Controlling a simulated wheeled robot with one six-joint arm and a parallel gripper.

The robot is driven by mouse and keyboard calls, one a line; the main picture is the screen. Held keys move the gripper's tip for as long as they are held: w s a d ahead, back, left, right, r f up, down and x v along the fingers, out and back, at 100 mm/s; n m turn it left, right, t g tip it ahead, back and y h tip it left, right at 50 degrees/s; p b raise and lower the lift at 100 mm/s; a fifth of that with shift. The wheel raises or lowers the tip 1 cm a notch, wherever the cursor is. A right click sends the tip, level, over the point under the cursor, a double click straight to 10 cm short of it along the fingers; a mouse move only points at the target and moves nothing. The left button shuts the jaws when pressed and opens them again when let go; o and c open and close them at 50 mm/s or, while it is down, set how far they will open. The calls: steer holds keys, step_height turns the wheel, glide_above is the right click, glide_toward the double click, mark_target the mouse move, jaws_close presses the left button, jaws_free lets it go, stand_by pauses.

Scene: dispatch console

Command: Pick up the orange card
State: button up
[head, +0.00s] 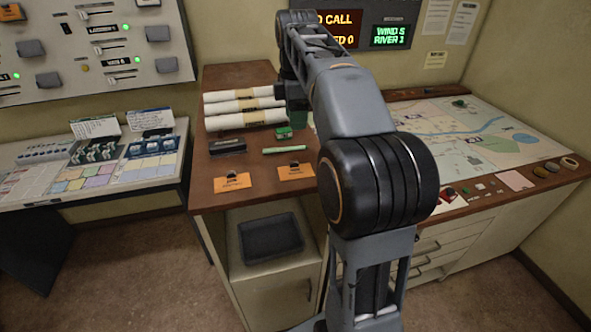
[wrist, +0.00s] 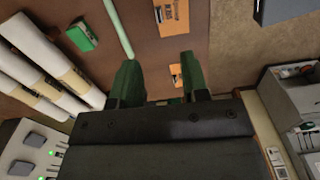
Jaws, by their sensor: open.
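Two orange cards lie flat on the brown desktop (head: 262,165) in the head view: a left card (head: 236,183) near the front left corner and a right card (head: 296,172) beside it, each with dark markings. In the wrist view one orange card (wrist: 174,20) lies beyond the fingertips. Part of another orange card (wrist: 175,75) shows between the fingers, the rest hidden by my gripper. My gripper (wrist: 160,75) has two green fingers spread apart, empty, above the desktop. In the head view my arm largely hides it.
White paper rolls (head: 243,105) lie at the back of the desktop. A black box (head: 227,146), a green block (head: 284,133) and a pale green rod (head: 283,150) lie near the cards. A dark tray (head: 270,236) sits lower in front. A map table (head: 480,135) is at right.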

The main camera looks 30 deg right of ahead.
glide_above(296, 161)
step_height(296, 161, down, 8)
steer(key=shift+s+r, duration=0.1)
steer(key=shift+r, duration=0.1)
steer(key=shift+f+p, duration=0.35)
steer(key=shift+f, duration=2.25)
jaws_close()
